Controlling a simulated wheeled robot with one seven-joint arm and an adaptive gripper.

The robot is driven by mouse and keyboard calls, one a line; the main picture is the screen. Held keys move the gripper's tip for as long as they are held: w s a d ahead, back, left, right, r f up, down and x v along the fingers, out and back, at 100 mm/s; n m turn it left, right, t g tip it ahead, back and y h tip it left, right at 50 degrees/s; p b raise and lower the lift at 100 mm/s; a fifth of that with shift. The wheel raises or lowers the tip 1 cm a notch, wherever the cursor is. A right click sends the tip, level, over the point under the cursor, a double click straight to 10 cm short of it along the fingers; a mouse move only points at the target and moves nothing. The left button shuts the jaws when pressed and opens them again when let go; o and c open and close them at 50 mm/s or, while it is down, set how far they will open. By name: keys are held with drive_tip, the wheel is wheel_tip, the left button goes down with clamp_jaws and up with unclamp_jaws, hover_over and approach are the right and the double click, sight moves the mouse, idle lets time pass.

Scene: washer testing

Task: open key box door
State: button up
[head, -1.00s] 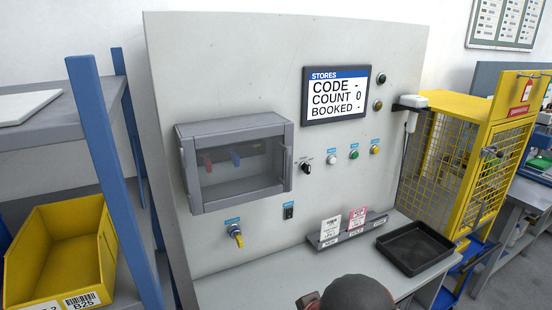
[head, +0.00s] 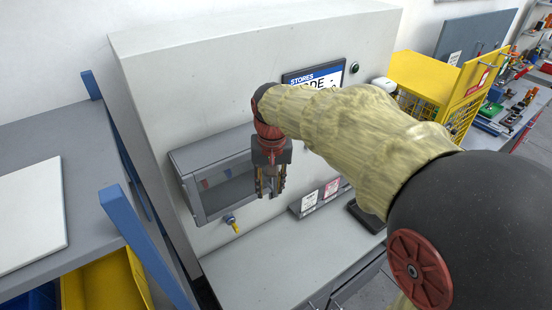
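The key box (head: 205,152) is a grey case with a clear-fronted door (head: 225,196), mounted on the upright panel. Small red and blue items show dimly behind the clear front. The door looks shut, though its right edge and handle are hidden behind my gripper. My gripper (head: 270,194) points down in front of the right side of the box. Its two fingers show, but I cannot tell how far apart they are, or whether they touch the handle.
A yellow key switch (head: 232,224) sits below the box. A card rack (head: 318,198) and black tray (head: 366,218) are to the right on the counter (head: 262,268). A blue shelf post (head: 135,235) stands close on the left. My arm hides much of the panel's right side.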

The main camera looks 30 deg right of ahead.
drive_tip(key=shift+m+g, duration=0.7)
drive_tip(key=shift+m, duration=0.1)
drive_tip(key=w+d+r+p, duration=0.2)
drive_tip(key=p, duration=0.1)
drive_tip(key=w+d+r+p, duration=0.1)
drive_tip(key=d+r+p, duration=0.1)
drive_tip(key=p, duration=0.1)
drive_tip(key=shift+w+d+p, duration=0.15)
drive_tip(key=shift+w+p, duration=0.2)
drive_tip(key=shift+p, duration=0.05)
drive_tip(key=p, duration=0.2)
hover_over(276, 196)
drive_tip(key=shift+w+d+f, duration=0.15)
drive_tip(key=shift+w+f, duration=0.05)
drive_tip(key=shift+f, duration=1.75)
drive_tip(key=shift+w+d+f, duration=0.1)
drive_tip(key=shift+w+f, duration=0.05)
drive_tip(key=shift+f, duration=1.8)
drive_tip(key=shift+c, duration=1.1)
clamp_jaws()
